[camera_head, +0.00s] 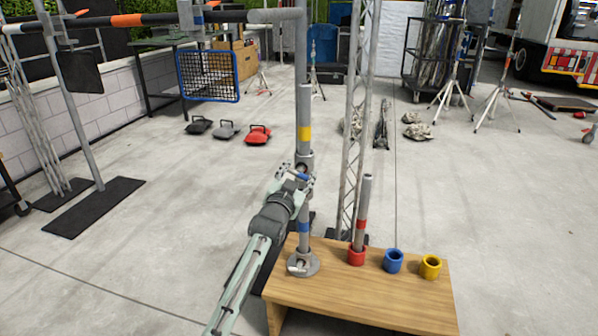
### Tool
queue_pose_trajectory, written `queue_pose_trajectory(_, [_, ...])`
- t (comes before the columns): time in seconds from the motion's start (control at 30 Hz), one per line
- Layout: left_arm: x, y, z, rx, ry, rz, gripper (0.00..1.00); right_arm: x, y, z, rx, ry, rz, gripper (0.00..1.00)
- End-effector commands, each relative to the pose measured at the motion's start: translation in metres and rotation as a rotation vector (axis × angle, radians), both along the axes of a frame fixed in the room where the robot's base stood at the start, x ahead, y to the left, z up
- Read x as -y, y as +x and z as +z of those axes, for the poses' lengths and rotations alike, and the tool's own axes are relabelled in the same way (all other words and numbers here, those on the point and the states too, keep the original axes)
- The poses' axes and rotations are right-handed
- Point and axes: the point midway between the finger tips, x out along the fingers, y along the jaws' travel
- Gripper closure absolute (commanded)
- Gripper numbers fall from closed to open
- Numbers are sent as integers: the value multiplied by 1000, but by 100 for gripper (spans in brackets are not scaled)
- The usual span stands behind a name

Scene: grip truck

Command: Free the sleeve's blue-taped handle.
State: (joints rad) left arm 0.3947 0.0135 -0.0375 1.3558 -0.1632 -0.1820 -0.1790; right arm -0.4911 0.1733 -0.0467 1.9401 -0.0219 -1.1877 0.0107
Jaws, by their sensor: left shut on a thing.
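A grey upright pole with a yellow band (305,134) rises from a round flange (303,265) on a wooden bench. A metal sleeve (305,158) sits around the pole below the yellow band. A lower stretch of the pole has a blue band (304,228). My left gripper (297,176) reaches up from below to just under the sleeve, in front of the pole. It is shut on a small handle with blue tape (307,180). The fingers partly cover the handle, and its join to the sleeve is hard to make out. My right gripper is not in view.
The wooden bench (350,290) carries a red cup (357,257) with a red-banded rod (363,210), an empty blue cup (394,261) and a yellow cup (430,267). A lattice truss (352,150) stands just behind the pole. Open concrete floor lies left.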

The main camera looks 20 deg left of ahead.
Motion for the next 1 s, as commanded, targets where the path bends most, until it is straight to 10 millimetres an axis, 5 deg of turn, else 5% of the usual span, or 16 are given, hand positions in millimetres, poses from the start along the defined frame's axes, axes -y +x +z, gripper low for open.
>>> queue_pose_trajectory(0.5, [0,0,0,0,-18,0,78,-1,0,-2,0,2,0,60])
queue_pose_trajectory(0.53, [0,0,0,0,-18,0,47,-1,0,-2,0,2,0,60])
queue_pose_trajectory(0.7, [0,0,0,0,-18,0,28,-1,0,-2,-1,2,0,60])
queue_pose_trajectory(1.0, [0,-1,0,0,-17,0,28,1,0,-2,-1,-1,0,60])
